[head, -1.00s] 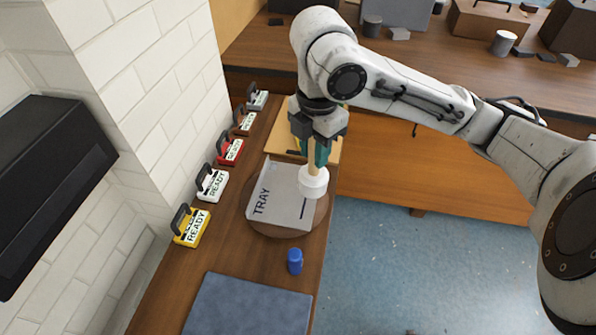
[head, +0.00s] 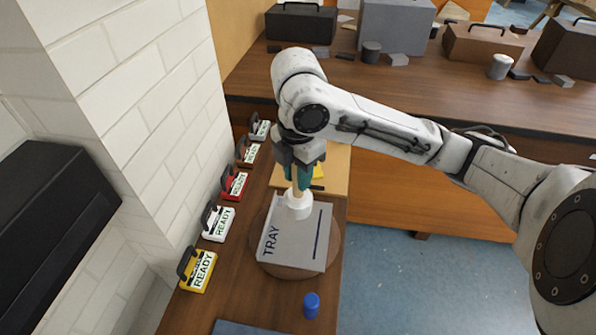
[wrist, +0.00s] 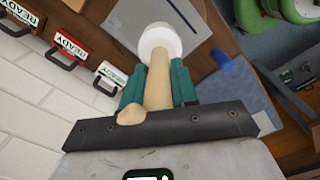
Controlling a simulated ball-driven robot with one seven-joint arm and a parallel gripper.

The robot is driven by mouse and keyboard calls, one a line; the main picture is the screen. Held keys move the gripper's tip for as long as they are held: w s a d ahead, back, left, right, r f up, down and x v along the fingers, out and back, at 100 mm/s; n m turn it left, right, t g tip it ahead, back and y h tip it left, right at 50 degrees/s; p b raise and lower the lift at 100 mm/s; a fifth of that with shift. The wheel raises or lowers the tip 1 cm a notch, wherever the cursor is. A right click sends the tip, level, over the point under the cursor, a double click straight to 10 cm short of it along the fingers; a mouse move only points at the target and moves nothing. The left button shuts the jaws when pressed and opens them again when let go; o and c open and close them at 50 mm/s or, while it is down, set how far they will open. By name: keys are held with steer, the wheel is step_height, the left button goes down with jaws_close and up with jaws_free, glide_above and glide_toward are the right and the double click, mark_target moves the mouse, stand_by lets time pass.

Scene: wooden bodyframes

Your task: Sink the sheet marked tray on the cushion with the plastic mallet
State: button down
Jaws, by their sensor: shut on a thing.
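The grey sheet marked TRAY (head: 292,245) lies on a round brown cushion (head: 333,240), whose rim shows around it. A dark line runs along the sheet's right side. My gripper (head: 299,178) is shut on the wooden handle of the plastic mallet, with its white head (head: 297,204) pointing down over the sheet's far edge. I cannot tell whether the head touches the sheet. In the wrist view, the teal fingers (wrist: 157,85) clasp the handle, and the white head (wrist: 160,42) hides part of the sheet (wrist: 188,22).
Several small cases labelled READY, including a yellow one (head: 198,271), line the bench beside the white brick wall (head: 150,130). A blue cylinder (head: 311,305) stands near the cushion. A yellowish board (head: 335,170) lies behind it. Floor is clear at right.

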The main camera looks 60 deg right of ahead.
mark_target(298, 201)
stand_by(0.4)
step_height(298, 201, down, 10)
steer(key=b, duration=0.8)
steer(key=shift+b, duration=0.35)
step_height(298, 201, up, 10)
steer(key=p, duration=0.8)
steer(key=shift+f+p, duration=0.2)
steer(key=shift+p, duration=0.2)
steer(key=shift+r, duration=0.25)
steer(key=shift+f, duration=0.1)
step_height(298, 201, down, 10)
steer(key=b, duration=0.8)
steer(key=shift+r+p, duration=0.3)
steer(key=shift+r, duration=0.35)
step_height(298, 201, up, 8)
steer(key=p, duration=0.7)
steer(key=shift+r+p, duration=0.15)
steer(key=shift+p, duration=0.2)
steer(key=shift+r, duration=0.1)
